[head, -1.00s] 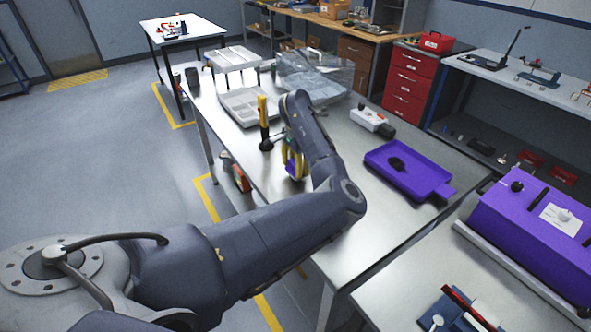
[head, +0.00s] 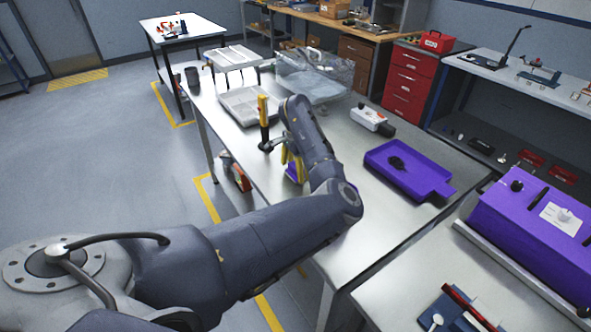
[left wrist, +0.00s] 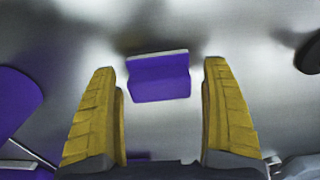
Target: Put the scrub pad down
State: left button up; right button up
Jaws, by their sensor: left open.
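The scrub pad (left wrist: 158,84) is a small purple block with a pale grey strip along one edge. In the left wrist view it lies on the bare metal surface, between and just beyond my fingertips, with a gap on each side. In the head view only a bit of its purple (head: 292,174) shows beneath my left gripper (head: 291,160), by the table's left edge; the arm hides the rest. My left gripper, with yellow fingers, also shows in the left wrist view (left wrist: 160,80), open and empty. My right gripper is not in view.
A yellow-handled tool (head: 263,118) stands close beside my left gripper. A purple tray (head: 432,185) with a dark item in it lies to the right. Grey trays (head: 242,118) and a clear bin (head: 318,72) stand further back. The table between my arm and the purple tray is clear.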

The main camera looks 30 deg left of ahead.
pick_arm(q)
notch_tip(320, 180, up, 12)
jog(key=shift+r, duration=0.2)
dwell(0.4)
dwell(0.4)
